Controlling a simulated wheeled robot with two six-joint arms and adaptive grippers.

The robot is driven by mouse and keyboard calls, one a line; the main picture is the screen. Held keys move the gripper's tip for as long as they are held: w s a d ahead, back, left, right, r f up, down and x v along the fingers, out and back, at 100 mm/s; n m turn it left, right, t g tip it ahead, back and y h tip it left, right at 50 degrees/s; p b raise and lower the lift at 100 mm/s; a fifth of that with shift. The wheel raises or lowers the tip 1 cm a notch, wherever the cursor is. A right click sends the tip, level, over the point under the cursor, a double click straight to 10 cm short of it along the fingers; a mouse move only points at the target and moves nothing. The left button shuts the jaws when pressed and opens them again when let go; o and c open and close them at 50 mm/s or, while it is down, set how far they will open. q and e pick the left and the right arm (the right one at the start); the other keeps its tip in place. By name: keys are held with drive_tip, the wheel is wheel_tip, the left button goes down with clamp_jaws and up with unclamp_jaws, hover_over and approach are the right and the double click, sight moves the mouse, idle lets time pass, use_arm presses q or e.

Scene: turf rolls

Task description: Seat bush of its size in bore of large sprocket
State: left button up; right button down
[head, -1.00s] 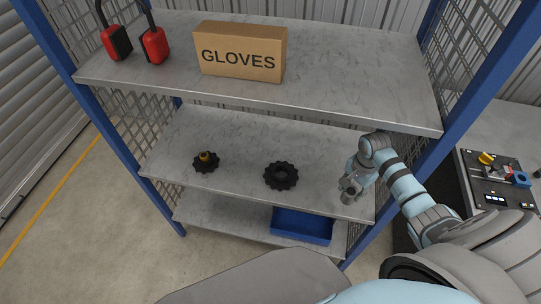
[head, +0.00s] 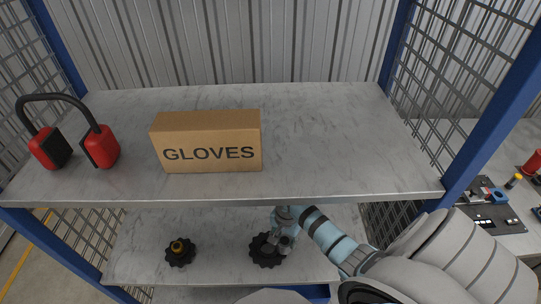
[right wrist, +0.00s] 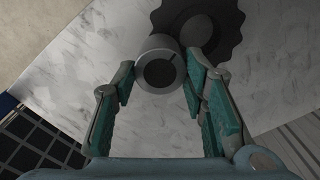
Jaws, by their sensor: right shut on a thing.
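The large black sprocket (head: 262,261) lies on the middle shelf, partly hidden by my right gripper. In the right wrist view it shows at the top (right wrist: 231,19), with a round grey area at its middle, partly covered. My right gripper (head: 286,242) is shut on a grey hollow bush (right wrist: 158,49), which is held between the fingers over the sprocket's near edge, to the side of its centre. I cannot tell the height between them. My left gripper is not in view.
The top shelf (head: 320,150) overhangs the work area and holds a GLOVES box (head: 207,142) and red ear defenders (head: 101,147). A blue post and mesh side (head: 430,150) stand to the right. The shelf between the sprockets is clear.

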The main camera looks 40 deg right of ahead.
drive_tip(key=w+a+f, duration=0.1)
drive_tip(key=w+a, duration=0.1)
drive_tip(key=w, duration=0.1)
drive_tip(key=w+a+f, duration=0.1)
drive_tip(key=w, duration=0.1)
drive_tip(key=shift+w+a+f+b, duration=0.1)
drive_tip(key=shift+w+f+b, duration=0.05)
drive_tip(key=shift+f+b, duration=0.2)
drive_tip(key=shift+s+a+f+b, duration=0.15)
drive_tip(key=shift+s+f+b, duration=0.25)
drive_tip(key=shift+s+f, duration=0.4)
drive_tip(key=c, duration=1.4)
unclamp_jaws()
drive_tip(key=shift+w, duration=0.1)
drive_tip(key=o, duration=0.3)
drive_tip(key=shift+w+d+f, duration=0.1)
drive_tip(key=shift+w+d, duration=0.1)
drive_tip(key=shift+o, duration=0.7)
drive_tip(key=shift+w+d+f, duration=0.1)
drive_tip(key=shift+w, duration=0.05)
drive_tip(key=shift+r, duration=0.2)
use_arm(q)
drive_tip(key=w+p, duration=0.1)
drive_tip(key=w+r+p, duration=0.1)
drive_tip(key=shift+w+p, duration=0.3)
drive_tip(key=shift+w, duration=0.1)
use_arm(e)
wheel_tip(320, 180, up, 8)
drive_tip(key=shift+f, duration=0.25)
drive_tip(key=shift+f, duration=0.1)
